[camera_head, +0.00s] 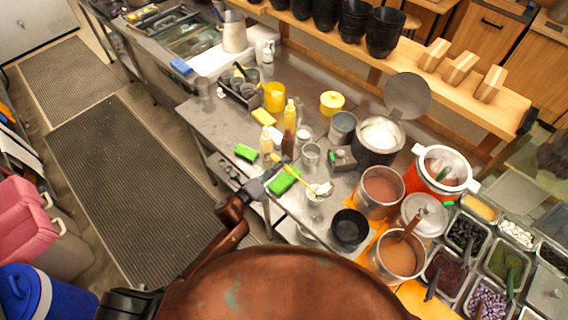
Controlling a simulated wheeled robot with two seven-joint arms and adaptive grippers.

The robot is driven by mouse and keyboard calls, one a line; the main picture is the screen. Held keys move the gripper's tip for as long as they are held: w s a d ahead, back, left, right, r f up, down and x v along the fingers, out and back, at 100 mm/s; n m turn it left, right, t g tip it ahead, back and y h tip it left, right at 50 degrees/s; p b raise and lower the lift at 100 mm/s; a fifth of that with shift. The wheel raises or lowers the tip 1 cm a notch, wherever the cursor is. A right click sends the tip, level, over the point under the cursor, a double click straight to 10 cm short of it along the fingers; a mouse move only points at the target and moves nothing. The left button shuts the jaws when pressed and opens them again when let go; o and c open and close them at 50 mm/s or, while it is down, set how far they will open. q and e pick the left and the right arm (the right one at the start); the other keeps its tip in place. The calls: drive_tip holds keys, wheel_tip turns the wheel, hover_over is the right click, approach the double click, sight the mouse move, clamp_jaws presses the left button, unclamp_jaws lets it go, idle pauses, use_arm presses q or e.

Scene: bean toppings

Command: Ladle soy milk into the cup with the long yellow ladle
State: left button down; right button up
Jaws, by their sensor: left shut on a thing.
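My left gripper (273,174) is shut on the long yellow ladle (303,180), near the front edge of the steel counter. The ladle's handle slants down to the right, and its head is by a small whitish patch (320,190); I cannot tell whether that is liquid in the ladle or a separate thing. A grey pot of white soy milk (381,133) stands further back with its round lid raised. A small metallic cup (311,153) stands behind the ladle; I cannot tell whether it is the task's cup. My right gripper is not in view.
A green sponge (284,181) lies beside my left gripper. Sauce bottles (289,112) stand behind it. A black bowl (349,228), a brown-filled pot (381,188) and topping trays (467,234) crowd the right. The counter's left part (210,125) has free room.

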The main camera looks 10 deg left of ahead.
use_arm(q)
drive_tip(key=w+a+f+n+b, duration=0.2)
drive_tip(key=a+f+n+b, duration=0.1)
drive_tip(key=f, duration=0.5)
drive_tip(key=shift+n+b, duration=0.8)
drive_tip(key=shift+n, duration=0.3)
idle(0.5)
